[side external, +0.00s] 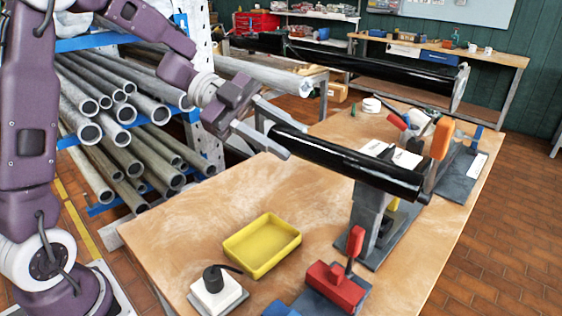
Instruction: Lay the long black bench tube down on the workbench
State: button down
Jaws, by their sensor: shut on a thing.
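A glossy black tube (345,160) lies across the picture above the workbench (190,235), its right end lower in the picture. My gripper (277,132) is shut on the tube at its left end, with a grey finger on either side. The tube's right part is over a grey upright post (368,212) on a dark base; I cannot tell whether they touch. A second long black tube (370,66) runs across the back, beyond the near tube; what carries it is partly hidden.
A yellow tray (262,246), a white block with a black knob (217,291) and a red clamp (336,284) stand at the front. An orange-handled tool (442,138) and white paper (405,158) are at the right. A rack of grey pipes (125,115) is at left. The bench's left part is clear.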

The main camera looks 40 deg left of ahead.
jog(key=w+a+n+t+y, duration=0.15)
jog(key=w+a+n, duration=0.25)
jog(key=w+a, duration=0.45)
jog(key=n+t, duration=0.2)
jog(key=n, duration=0.3)
send_over(257, 205)
notch_tip(257, 205, down, 21)
jog(key=shift+f+g, duration=0.25)
jog(key=shift+f, duration=0.1)
jog(key=shift+m+y, duration=0.25)
jog(key=shift+m, duration=0.05)
jog(key=shift+f, duration=4.7)
jog(key=c, duration=0.9)
grip_release()
